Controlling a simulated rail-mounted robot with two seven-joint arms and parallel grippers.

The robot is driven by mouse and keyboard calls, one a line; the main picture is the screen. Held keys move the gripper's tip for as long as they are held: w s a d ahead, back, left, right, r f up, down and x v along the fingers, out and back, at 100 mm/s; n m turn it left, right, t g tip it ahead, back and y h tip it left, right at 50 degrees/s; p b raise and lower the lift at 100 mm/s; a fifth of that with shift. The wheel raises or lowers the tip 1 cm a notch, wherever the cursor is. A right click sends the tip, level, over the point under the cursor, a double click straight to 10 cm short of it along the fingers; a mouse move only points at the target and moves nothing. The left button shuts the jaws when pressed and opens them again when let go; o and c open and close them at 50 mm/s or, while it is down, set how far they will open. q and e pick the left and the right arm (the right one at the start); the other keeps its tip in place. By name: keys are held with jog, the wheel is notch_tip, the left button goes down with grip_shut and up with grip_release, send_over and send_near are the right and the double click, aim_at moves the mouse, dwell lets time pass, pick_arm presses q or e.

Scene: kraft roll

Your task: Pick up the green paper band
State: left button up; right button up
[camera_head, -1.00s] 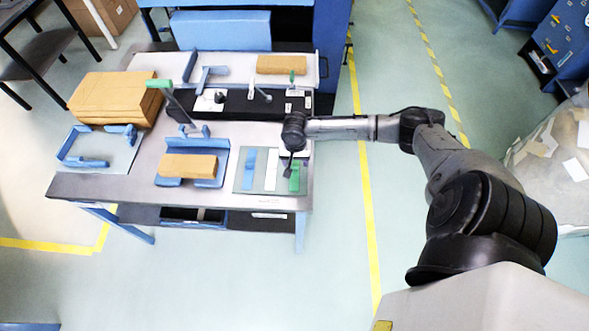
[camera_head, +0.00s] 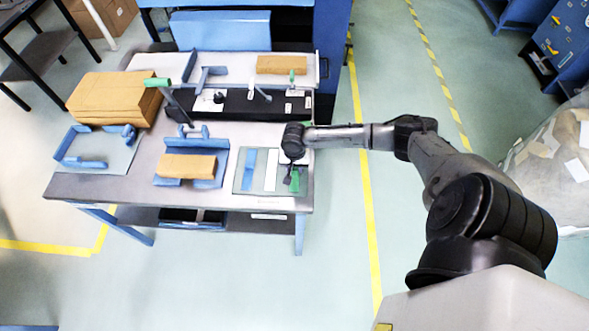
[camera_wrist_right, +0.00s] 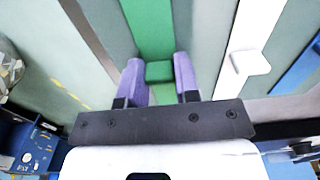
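The green paper band (camera_head: 296,186) lies on the grey-green mat (camera_head: 240,185) at the table's front right corner, right of the white and blue strips. In the right wrist view the green band (camera_wrist_right: 147,22) runs lengthwise, with a raised green tab at its near part. My right gripper (camera_head: 291,172) points down over the band. In the right wrist view its two purple fingers (camera_wrist_right: 159,76) stand apart on either side of the tab, very close to it. I see no clear grip on it. My left gripper is not in view.
A white strip (camera_head: 272,170) and a blue strip (camera_head: 249,169) lie beside the green band. A blue holder with a cardboard block (camera_head: 187,167) is to the left. A black bar (camera_head: 235,105) lies behind. A cardboard stack (camera_head: 112,97) stands at the back left.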

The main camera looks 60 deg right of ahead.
aim_at(295, 170)
jog(key=c, duration=0.4)
jog(key=shift+o, duration=0.2)
jog(key=shift+r, duration=0.15)
jog(key=shift+r, duration=0.6)
notch_tip(295, 170, up, 3)
jog(key=shift+p, duration=0.65)
jog(key=s+a+r+p, duration=0.2)
jog(key=s+a+r, duration=0.4)
jog(key=s, duration=0.3)
jog(key=shift+s+r+p, duration=0.3)
jog(key=shift+s+p, duration=0.1)
